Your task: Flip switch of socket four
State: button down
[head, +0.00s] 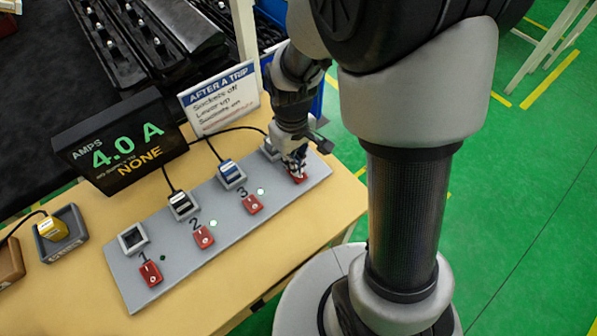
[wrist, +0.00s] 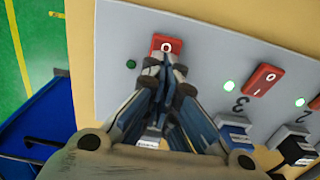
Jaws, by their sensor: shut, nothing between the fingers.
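The switch of socket four is a red rocker at the far right end of the grey socket strip (head: 235,222). In the head view my gripper mostly covers this switch (head: 299,179). In the wrist view the switch (wrist: 166,41) shows its O mark, and the lamp (wrist: 131,64) beside it is dark green, unlit. My gripper (head: 295,166) points down at the switch; its fingers are shut and empty. In the wrist view the fingertips (wrist: 172,68) are at the switch's near edge; I cannot tell whether they touch. Socket four itself is mostly hidden behind the fingers.
Switches two (head: 204,237) and three (head: 253,204) have lit green lamps and plugs in their sockets. Switch one (head: 150,273) has a dark lamp and an empty socket. A display (head: 120,143) reads 4.0 A, NONE. A sign (head: 220,100) stands behind the strip.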

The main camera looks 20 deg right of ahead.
jog(key=shift+r+p, duration=2.85)
jog(key=shift+r, duration=0.65)
jog(key=s+r+m+t, duration=0.3)
jog(key=s+r+t, duration=0.1)
jog(key=s+r, duration=1.1)
notch_tip(320, 180, up, 4)
jog(key=shift+f+m+t, duration=0.2)
jog(key=shift+m+t, duration=0.1)
